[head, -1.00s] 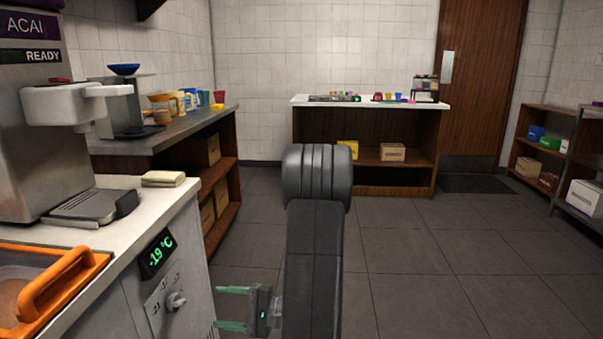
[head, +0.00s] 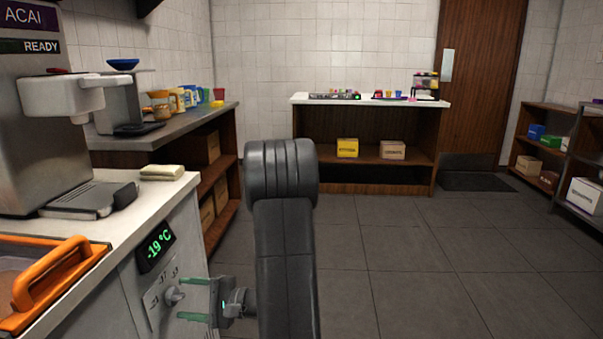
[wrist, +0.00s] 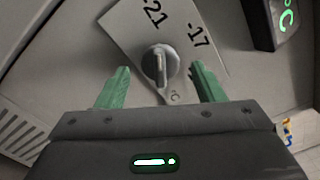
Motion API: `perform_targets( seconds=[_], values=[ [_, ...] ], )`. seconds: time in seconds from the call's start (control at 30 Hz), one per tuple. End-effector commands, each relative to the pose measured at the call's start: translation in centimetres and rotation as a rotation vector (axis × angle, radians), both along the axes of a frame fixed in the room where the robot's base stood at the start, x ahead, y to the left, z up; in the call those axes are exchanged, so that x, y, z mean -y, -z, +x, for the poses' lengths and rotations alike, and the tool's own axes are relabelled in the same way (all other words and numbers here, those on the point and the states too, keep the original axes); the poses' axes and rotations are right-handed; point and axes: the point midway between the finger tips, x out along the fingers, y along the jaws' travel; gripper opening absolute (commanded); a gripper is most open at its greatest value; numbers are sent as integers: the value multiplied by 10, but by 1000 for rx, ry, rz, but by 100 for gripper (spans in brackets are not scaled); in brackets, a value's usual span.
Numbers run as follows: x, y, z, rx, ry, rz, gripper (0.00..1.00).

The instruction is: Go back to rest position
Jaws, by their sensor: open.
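My gripper (head: 195,299) has two green fingers and is open and empty. In the head view it is at the lower left, pointing left at the front of the freezer cabinet (head: 128,300). In the wrist view the gripper (wrist: 160,88) has a grey temperature knob (wrist: 160,66) between and beyond its fingers, on a pale dial plate (wrist: 187,40) marked -21 and -17. The knob also shows in the head view (head: 174,296), just left of the fingers. I cannot tell whether a finger touches the cabinet. A display (head: 157,250) above the knob reads -19 °C.
The acai machine (head: 35,120), a folded cloth (head: 162,172) and an orange-handled lid (head: 50,285) are on the left counter. A white-topped counter (head: 370,101) stands at the back, shelves (head: 545,150) at the right. The floor (head: 430,260) right of my arm is clear.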

Motion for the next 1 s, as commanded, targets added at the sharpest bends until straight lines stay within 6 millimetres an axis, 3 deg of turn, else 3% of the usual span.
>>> perform_targets(
  seconds=[0.07, 0.13, 1.0],
  values=[
    [-16, 2, 0, 1, -3, 1, 62],
    [-14, -5, 1, -45, 1, 3, 62],
    [-13, -5, 1, -632, 1, 50, 62]
  ],
)
